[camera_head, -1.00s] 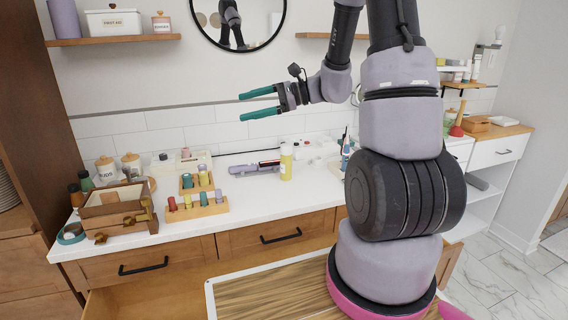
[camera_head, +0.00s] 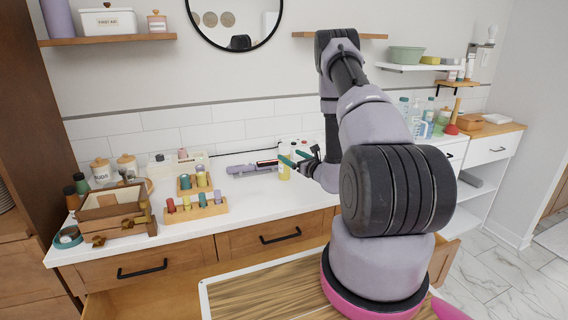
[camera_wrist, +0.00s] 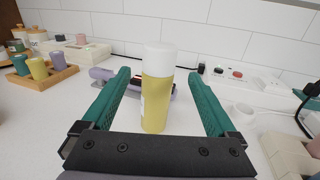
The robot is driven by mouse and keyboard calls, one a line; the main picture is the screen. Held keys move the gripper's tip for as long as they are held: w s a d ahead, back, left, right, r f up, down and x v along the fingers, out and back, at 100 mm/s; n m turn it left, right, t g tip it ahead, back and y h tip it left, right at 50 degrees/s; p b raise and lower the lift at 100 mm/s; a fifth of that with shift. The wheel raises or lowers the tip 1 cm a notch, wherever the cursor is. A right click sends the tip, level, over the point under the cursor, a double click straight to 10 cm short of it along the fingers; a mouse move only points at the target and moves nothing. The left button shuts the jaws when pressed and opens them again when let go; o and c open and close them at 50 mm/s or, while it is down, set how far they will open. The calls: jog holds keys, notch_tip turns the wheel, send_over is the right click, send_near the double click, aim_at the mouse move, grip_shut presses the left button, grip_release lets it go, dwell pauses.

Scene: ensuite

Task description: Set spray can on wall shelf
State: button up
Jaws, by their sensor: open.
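The spray can (camera_wrist: 157,95), yellow with a white cap, stands upright on the white counter. In the wrist view it is between my two open green fingers, with space on both sides. In the head view the can (camera_head: 284,172) is partly hidden behind my gripper (camera_head: 294,158), which is low over the counter beside it. My gripper also shows in the wrist view (camera_wrist: 160,82). Wooden wall shelves hang at upper left (camera_head: 110,40) and behind my arm (camera_head: 372,36); a white wall shelf (camera_head: 420,67) is at the right.
A lilac hair tool (camera_head: 248,169) lies behind the can. A wooden rack of bottles (camera_head: 195,212) and a wooden box (camera_head: 115,207) stand to the left. Bottles (camera_head: 425,122) crowd the right end. The upper left shelf bears a first aid tin (camera_head: 108,20). The counter front has bare room.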

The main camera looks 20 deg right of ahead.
aim_at(280, 148)
jog(key=x, duration=0.7)
jog(key=shift+w+a+r, duration=0.2)
jog(key=shift+w, duration=0.1)
jog(key=shift+c, duration=0.3)
grip_shut()
